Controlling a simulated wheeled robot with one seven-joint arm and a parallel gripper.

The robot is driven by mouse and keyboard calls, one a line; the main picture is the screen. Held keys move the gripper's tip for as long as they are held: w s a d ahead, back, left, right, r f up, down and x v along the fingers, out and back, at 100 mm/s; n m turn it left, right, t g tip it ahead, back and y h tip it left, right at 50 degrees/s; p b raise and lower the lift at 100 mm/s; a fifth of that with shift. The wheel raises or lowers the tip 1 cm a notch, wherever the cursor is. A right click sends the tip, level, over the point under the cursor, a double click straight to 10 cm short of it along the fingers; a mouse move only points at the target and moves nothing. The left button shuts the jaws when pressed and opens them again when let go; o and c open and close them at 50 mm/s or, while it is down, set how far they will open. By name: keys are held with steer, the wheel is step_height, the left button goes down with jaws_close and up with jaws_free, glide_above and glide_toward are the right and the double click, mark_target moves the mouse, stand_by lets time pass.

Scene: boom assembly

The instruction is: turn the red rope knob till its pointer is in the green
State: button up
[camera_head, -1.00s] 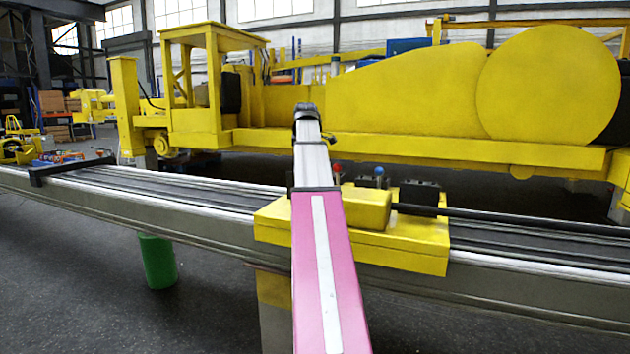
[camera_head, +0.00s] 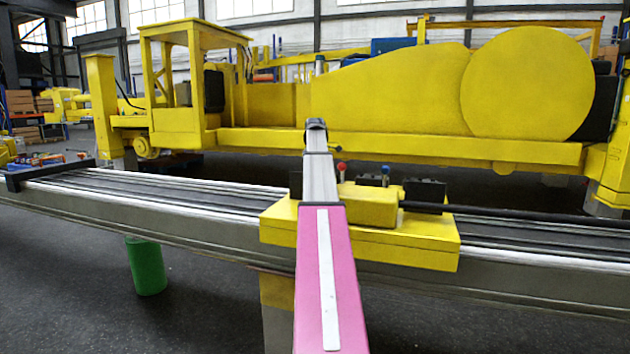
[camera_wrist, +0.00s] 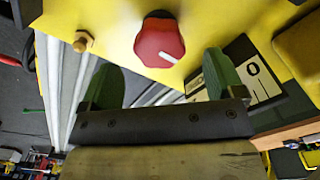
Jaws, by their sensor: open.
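The red knob (camera_wrist: 160,40) sits on a yellow panel (camera_wrist: 110,15) at the top middle of the wrist view. A white pointer line on it points to the lower right, towards a black and white plate (camera_wrist: 262,75). No green zone can be made out; my right finger covers part of the plate. My gripper (camera_wrist: 160,62) is open, with its two green fingers below and either side of the knob, apart from it. In the head view my gripper is hidden behind my arm, which reaches over the yellow carriage (camera_head: 430,250); the knob cannot be made out there.
A brass bolt (camera_wrist: 83,41) stands left of the knob. In the head view, a red-topped lever (camera_head: 341,167) and a blue-topped lever (camera_head: 385,170) stand on the carriage. The long rail (camera_head: 150,205) crosses in front of me, with a green cylinder (camera_head: 146,266) below it.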

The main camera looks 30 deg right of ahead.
steer(key=shift+f, duration=1.8)
steer(key=c, duration=0.9)
steer(key=shift+m, duration=0.3)
steer(key=m, duration=1.1)
steer(key=shift+m, duration=2.1)
